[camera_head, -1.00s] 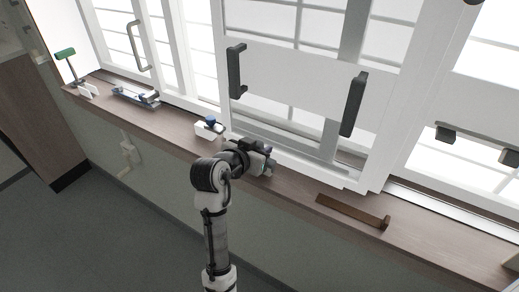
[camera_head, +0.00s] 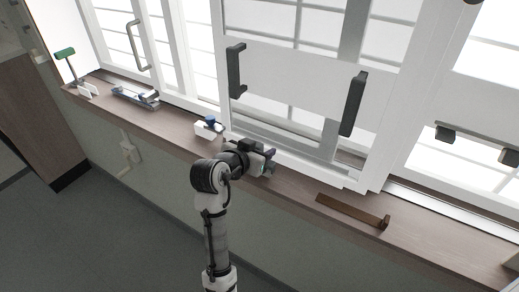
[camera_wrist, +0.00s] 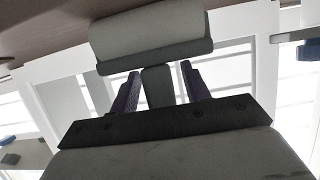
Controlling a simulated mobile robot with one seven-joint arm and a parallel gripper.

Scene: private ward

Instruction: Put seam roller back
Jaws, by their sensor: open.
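My gripper (camera_head: 268,164) is over the windowsill near the middle of the head view, just right of a white block. In the wrist view my gripper (camera_wrist: 160,78) has its two dark fingers apart. A grey T-shaped thing (camera_wrist: 150,42) shows there, with a rounded crosspiece beyond the fingertips and a stem between the fingers. It may be the seam roller, but I cannot tell for sure. I cannot tell whether the fingers touch it. In the head view it is not clearly visible behind the gripper.
The windowsill (camera_head: 295,192) holds a green-topped tool (camera_head: 65,53) in a white stand, a metal tool (camera_head: 135,96), a white block with a blue top (camera_head: 208,129) and a brown wooden piece (camera_head: 350,211). The window frame with black handles (camera_head: 352,104) rises close behind my gripper.

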